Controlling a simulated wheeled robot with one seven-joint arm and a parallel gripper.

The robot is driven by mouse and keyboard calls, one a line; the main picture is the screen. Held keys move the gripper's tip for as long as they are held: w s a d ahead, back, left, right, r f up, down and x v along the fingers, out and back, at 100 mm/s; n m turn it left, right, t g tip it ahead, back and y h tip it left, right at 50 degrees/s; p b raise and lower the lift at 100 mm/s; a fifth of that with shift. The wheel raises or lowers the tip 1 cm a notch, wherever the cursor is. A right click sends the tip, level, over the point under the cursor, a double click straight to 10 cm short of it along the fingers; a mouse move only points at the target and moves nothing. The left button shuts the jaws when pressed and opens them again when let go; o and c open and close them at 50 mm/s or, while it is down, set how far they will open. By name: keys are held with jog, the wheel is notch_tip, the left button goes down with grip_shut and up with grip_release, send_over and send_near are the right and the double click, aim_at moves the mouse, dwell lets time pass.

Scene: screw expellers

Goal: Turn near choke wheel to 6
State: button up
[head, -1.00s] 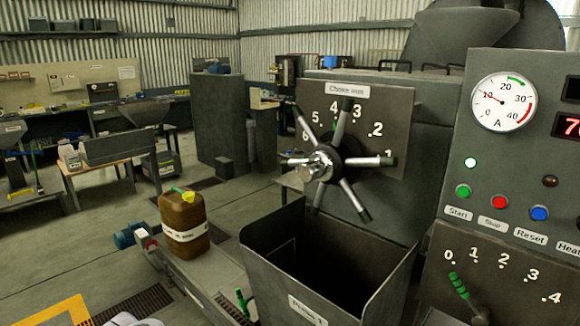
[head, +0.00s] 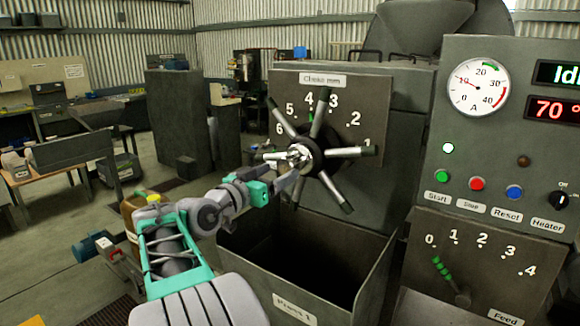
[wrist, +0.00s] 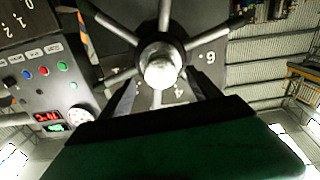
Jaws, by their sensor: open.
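The choke wheel (head: 318,153) is a dark hub with several metal spokes and a bright centre knob, mounted on a grey dial plate (head: 370,95) numbered 1 to 6. A small green mark shows behind the upper spokes, near 4 and 3. My gripper (head: 288,174) is open at the hub's lower left front. In the wrist view, the wheel's round knob (wrist: 160,70) lies ahead between my two dark fingers (wrist: 162,92). I cannot tell whether they touch the wheel. The 6 is visible on the plate there.
An open-topped grey bin (head: 375,285) labelled Press 1 stands below the wheel. To the right is a control panel (head: 500,130) with a gauge, buttons and a feed lever (head: 445,272). A brown jug (head: 132,215) stands partly hidden behind my arm.

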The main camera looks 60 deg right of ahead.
aim_at(284, 168)
jog(key=d, duration=0.2)
jog(key=d+p, duration=0.1)
jog(key=d, duration=0.1)
jog(key=s+d, duration=0.1)
jog(key=d, duration=0.1)
jog(key=shift+d+p, duration=0.3)
jog(key=shift+p, duration=0.05)
jog(key=shift+c, duration=0.2)
grip_shut()
